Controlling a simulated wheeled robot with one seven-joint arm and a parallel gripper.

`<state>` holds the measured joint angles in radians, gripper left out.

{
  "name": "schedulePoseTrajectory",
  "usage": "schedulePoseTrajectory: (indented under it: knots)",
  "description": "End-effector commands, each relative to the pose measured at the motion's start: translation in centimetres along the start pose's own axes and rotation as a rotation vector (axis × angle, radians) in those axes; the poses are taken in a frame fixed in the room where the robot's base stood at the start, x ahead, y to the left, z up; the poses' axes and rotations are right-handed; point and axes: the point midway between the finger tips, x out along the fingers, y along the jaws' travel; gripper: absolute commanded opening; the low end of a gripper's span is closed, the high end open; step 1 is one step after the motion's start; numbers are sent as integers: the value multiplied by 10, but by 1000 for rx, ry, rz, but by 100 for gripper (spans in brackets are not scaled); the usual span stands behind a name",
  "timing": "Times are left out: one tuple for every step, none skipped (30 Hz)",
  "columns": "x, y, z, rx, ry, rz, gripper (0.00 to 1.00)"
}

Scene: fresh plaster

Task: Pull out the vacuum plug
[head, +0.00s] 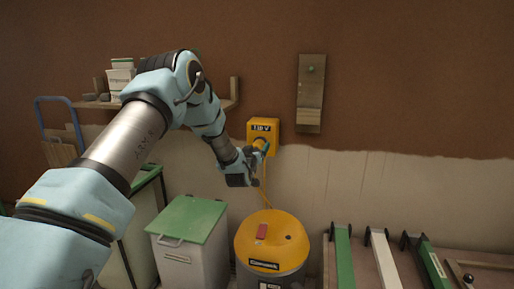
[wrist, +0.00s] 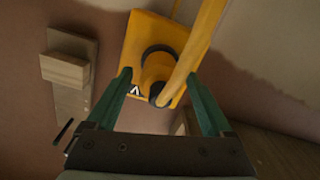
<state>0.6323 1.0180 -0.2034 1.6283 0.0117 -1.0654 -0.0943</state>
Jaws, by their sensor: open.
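The yellow socket box (head: 263,131), marked 110 V, is fixed to the wall above the vacuum. The yellow plug (wrist: 158,72) sits in the round dark socket of the box, which fills the top middle of the wrist view (wrist: 137,38). A yellow cable (wrist: 199,45) runs from the plug; in the head view it hangs down to the yellow-topped vacuum (head: 270,242). My gripper (head: 258,152) is at the box. In the wrist view its two green fingers (wrist: 158,88) are open, one on each side of the plug. I cannot tell whether they touch it.
A wooden board with a green knob (head: 311,93) hangs right of the box. A shelf with containers (head: 121,75) is at left. A white bin with a green lid (head: 189,222) stands beside the vacuum. Green and white rails (head: 380,258) are at lower right.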

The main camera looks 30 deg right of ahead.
Motion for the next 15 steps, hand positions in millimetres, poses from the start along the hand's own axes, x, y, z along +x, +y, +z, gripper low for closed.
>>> schedulePoseTrajectory:
  knots:
    - [2,0,0,0,-1,0,86]
    - [3,0,0,0,-1,0,86]
    - [4,0,0,0,-1,0,86]
    - [4,0,0,0,-1,0,86]
    - [4,0,0,0,-1,0,86]
    - [4,0,0,0,-1,0,86]
    - [4,0,0,0,-1,0,86]
    - [4,0,0,0,-1,0,86]
    - [4,0,0,0,-1,0,86]
    - [4,0,0,0,-1,0,86]
    - [4,0,0,0,-1,0,82]
    - [4,0,0,0,-1,0,78]
    - [4,0,0,0,-1,0,74]
    - [4,0,0,0,-1,0,71]
    - [4,0,0,0,-1,-1,66]
